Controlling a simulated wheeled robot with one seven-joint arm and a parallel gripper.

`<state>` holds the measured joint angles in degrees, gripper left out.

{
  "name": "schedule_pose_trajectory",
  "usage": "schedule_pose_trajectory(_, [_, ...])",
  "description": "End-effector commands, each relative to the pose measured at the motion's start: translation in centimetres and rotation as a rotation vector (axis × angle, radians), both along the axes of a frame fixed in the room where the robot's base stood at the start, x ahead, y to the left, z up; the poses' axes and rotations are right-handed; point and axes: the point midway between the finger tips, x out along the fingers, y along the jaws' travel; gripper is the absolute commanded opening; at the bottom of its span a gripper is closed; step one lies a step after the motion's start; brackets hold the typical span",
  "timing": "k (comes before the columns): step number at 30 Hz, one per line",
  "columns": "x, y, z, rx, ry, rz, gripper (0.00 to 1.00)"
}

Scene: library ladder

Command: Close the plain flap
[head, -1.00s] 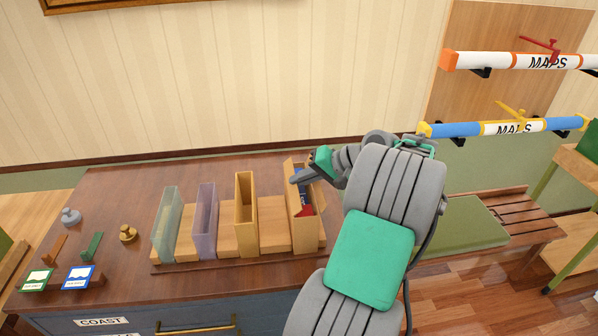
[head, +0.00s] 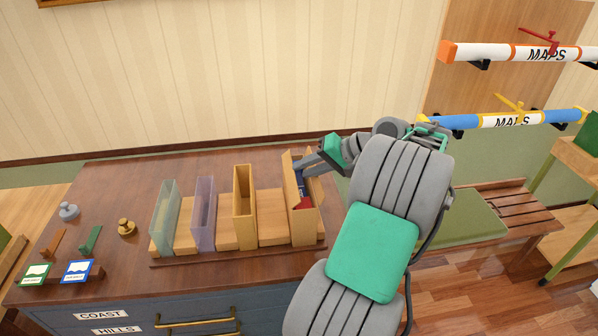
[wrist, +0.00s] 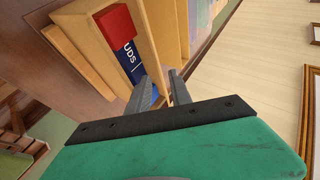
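The tan box (head: 304,227) at the right end of the row stands upright on the desk. Its top is open, and something blue and red shows inside. A plain tan panel, which looks like the flap (head: 290,178), stands up at the box's left side. In the wrist view a tan panel (wrist: 148,32) runs down toward my fingers, beside a red block (wrist: 115,25) and a blue lettered face (wrist: 130,62). My gripper (head: 308,170) is at the box's top, fingers parted (wrist: 161,82). I cannot tell whether the fingers touch the panel.
A yellow-tan box (head: 244,205), a purple clear box (head: 203,212) and a greenish clear box (head: 164,218) stand to the left. A brass knob-like piece (head: 126,228) and small cards lie farther left. Map tubes (head: 515,122) hang at the right. The desk behind the boxes is clear.

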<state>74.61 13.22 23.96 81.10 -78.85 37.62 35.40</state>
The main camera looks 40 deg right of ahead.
Motion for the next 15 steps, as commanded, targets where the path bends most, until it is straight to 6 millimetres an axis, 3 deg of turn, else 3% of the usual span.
schedule_pose_trajectory(5, [-2.5,-1.3,2.8,0.002,0.001,-0.003,0.25])
schedule_pose_trajectory(15, [-3.4,-1.7,2.9,0.002,0.001,0.000,0.25])
